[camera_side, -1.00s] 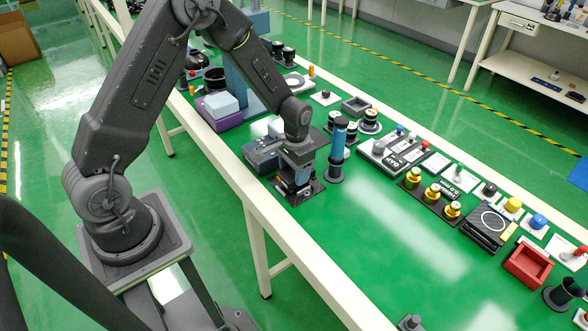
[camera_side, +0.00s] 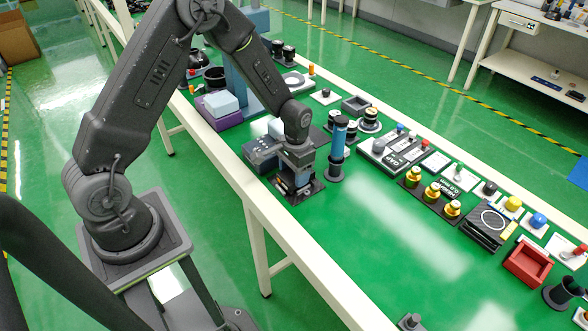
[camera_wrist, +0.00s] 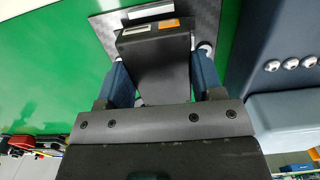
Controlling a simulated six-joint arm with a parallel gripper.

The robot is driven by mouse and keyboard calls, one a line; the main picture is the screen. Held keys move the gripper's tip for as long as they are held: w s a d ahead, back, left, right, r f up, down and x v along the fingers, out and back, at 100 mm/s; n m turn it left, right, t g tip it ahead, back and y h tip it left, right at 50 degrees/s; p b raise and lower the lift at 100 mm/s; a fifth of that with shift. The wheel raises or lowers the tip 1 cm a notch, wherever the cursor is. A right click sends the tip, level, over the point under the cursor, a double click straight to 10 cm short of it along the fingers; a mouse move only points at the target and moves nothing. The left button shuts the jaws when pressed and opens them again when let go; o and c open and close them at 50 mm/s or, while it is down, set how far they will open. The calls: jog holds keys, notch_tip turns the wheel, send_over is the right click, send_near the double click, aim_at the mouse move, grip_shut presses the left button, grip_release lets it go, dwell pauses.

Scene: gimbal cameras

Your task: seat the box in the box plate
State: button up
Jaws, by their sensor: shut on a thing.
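The box (camera_wrist: 152,40) is a dark grey block with a pale label and an orange patch on its end face, seen in the wrist view. My gripper (camera_wrist: 160,72) is shut on it, with one blue finger on each side. The box plate (camera_wrist: 207,14) is a dark, flat plate lying under and around the box. In the side view my gripper (camera_side: 295,178) is low over the plate (camera_side: 316,187), and the box is mostly hidden there. I cannot tell whether the box sits fully down in the plate.
A blue-grey machine block (camera_side: 262,153) stands close beside my gripper. A tall blue cylinder on a dark base (camera_side: 338,140) stands to the right. Several fixtures line the bench's far side. The green bench top (camera_side: 365,225) in front is clear.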

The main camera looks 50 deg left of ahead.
jog(key=shift+f, duration=0.5)
jog(key=o, duration=1.2)
jog(key=shift+c, duration=0.2)
notch_tip(320, 180, up, 14)
jog(key=shift+w, duration=0.35)
jog(key=shift+f, duration=0.1)
